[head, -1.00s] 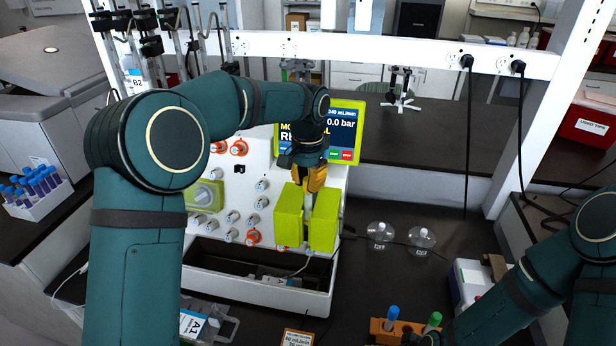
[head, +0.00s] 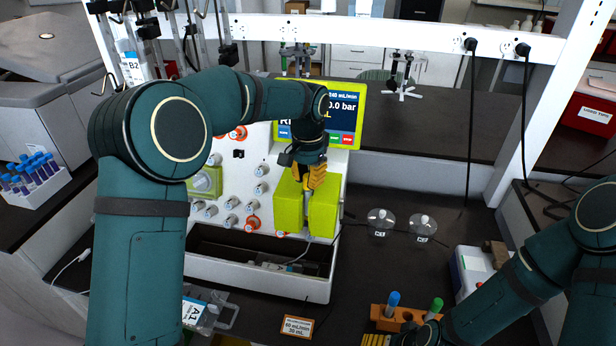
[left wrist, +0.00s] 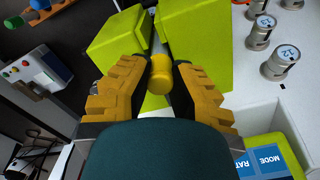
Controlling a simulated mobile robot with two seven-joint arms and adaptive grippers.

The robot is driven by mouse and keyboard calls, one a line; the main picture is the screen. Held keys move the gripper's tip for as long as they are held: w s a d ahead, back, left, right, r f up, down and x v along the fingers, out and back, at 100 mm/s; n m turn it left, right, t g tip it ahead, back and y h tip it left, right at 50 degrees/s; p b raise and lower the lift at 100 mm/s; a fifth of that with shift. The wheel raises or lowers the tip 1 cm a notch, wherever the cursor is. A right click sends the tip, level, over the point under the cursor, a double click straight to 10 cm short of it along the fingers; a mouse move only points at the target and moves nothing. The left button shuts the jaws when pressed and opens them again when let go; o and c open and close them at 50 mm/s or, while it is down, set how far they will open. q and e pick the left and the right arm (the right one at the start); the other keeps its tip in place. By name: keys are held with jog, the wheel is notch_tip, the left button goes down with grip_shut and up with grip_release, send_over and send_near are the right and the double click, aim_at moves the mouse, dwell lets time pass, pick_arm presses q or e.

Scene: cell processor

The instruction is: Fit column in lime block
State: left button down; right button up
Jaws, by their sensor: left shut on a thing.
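The lime block (head: 290,208) is on the front of the white cell processor, in two upright halves with a slot between them. My left gripper (head: 312,180) is at the top of the block in the head view. In the left wrist view the left gripper (left wrist: 160,78) is shut on the column (left wrist: 160,70), whose yellow end shows between the fingertips. The column lines up with the slot of the lime block (left wrist: 122,42); how deep it sits is hidden. My right gripper (head: 376,340) shows only partly at the bottom edge of the head view.
An orange rack (head: 405,316) with blue-capped and green-capped tubes stands at the front. Two clear flasks (head: 380,224) stand right of the processor. A screen (head: 335,118) is behind my left gripper. An open tray (head: 230,274) lies below the block.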

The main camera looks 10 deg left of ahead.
pick_arm(q)
jog(key=shift+f, duration=0.3)
jog(key=c, duration=0.9)
grip_release()
jog(key=shift+c, duration=0.2)
notch_tip(320, 180, up, 12)
